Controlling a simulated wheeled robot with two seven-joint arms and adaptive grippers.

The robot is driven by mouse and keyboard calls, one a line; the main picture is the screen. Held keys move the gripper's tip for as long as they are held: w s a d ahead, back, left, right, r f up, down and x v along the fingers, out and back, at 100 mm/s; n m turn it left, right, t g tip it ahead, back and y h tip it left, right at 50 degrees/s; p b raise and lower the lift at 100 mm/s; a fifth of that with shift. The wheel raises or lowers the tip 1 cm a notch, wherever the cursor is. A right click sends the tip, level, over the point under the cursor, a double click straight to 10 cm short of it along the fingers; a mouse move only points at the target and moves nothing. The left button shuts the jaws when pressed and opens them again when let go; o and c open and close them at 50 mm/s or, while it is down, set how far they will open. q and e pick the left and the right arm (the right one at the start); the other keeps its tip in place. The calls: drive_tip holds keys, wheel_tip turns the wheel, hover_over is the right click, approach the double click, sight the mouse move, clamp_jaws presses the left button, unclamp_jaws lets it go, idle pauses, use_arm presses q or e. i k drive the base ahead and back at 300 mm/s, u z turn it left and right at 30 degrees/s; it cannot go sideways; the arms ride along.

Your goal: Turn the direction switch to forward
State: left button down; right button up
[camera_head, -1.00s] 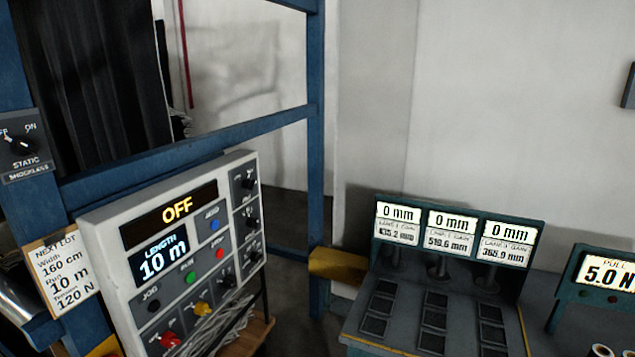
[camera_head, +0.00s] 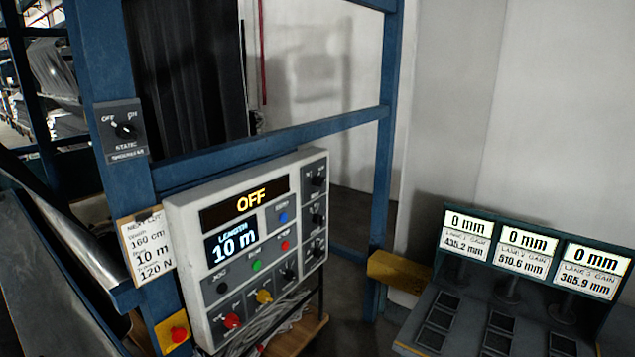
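A light grey control panel (camera_head: 185,230) stands left of the middle, its display (camera_head: 250,199) reading OFF and a length display (camera_head: 232,242) reading 10 m. Several dark rotary knobs run down its right column, including a top knob (camera_head: 317,181), a middle knob (camera_head: 317,218) and a bottom knob (camera_head: 316,252). Another dark knob (camera_head: 288,274) sits lower on the face. The knob labels are too small to read, so I cannot tell which one is the direction switch or its setting. Neither of my grippers is in view.
A STATIC switch box (camera_head: 121,130) is on the blue post, above a lot card (camera_head: 147,246). A red button on a yellow box (camera_head: 174,334) sits low left. A lane gauge station (camera_head: 500,262) reading 0 mm stands at the right. Dark floor (camera_head: 352,215) shows behind the panel.

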sight(318, 181)
drive_tip(key=z, duration=0.15)
drive_tip(key=i, duration=1)
drive_tip(key=u, duration=0.65)
